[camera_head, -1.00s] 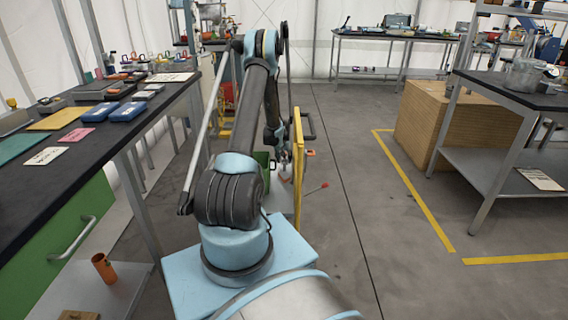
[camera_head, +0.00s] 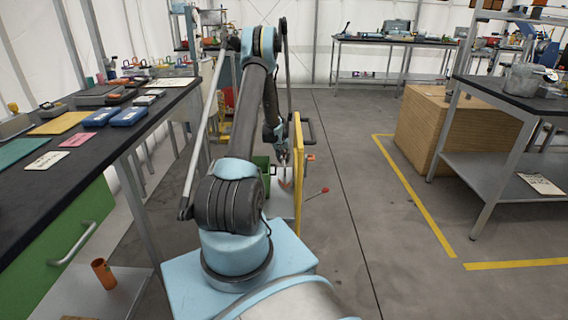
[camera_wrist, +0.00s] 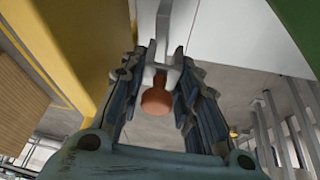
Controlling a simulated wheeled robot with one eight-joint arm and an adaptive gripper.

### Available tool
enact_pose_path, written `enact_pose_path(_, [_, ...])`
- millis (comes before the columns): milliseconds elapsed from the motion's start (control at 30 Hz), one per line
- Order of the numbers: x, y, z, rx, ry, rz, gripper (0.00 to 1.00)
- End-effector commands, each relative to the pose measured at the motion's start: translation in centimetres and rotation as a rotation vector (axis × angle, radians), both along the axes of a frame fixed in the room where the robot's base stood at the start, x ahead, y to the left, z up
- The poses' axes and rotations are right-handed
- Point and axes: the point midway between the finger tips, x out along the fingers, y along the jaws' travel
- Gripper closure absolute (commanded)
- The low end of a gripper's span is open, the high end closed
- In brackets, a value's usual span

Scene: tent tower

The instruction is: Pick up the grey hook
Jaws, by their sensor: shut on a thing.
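The grey hook (camera_wrist: 162,38) shows in the wrist view as a narrow grey piece reaching down from the top edge between my fingers. My gripper (camera_wrist: 160,72) is shut on it, with a dark ribbed finger on each side. A round orange-brown piece (camera_wrist: 156,98) shows just below the grey part, between the fingers; I cannot tell whether it is joined to the hook. In the head view my gripper (camera_head: 283,158) is small, low beside the yellow panel (camera_head: 298,165), and the hook cannot be made out there.
The yellow panel stands close to my gripper, also at left in the wrist view (camera_wrist: 75,60). A green bin (camera_head: 262,165) is to its left. A black-topped workbench (camera_head: 50,190) is at left, a cardboard-brown box (camera_head: 445,130) at right. The floor (camera_head: 350,220) between is mostly clear.

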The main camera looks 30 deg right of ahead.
Motion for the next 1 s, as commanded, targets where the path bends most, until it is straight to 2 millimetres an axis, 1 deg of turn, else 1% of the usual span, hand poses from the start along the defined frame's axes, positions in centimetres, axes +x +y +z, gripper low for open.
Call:
enact_pose_path(33, [0.9,1.4,-0.1,0.001,0.0,0.008,0.97])
enact_pose_path(167, [2.5,3.9,-0.1,0.0,0.0,0.008,0.97])
enact_pose_path(400, [5.7,9.2,-0.2,-0.001,0.0,0.009,0.97])
enact_pose_path(600, [7.7,12.5,-0.2,0.0,-0.001,0.007,0.97])
enact_pose_path(700, [8.4,13.6,-0.2,0.0,0.0,0.005,0.97])
enact_pose_path(800, [8.8,14.3,-0.1,0.0,0.0,0.004,0.97])
enact_pose_path(1000, [9.1,14.8,0.3,0.001,-0.001,0.003,0.97])
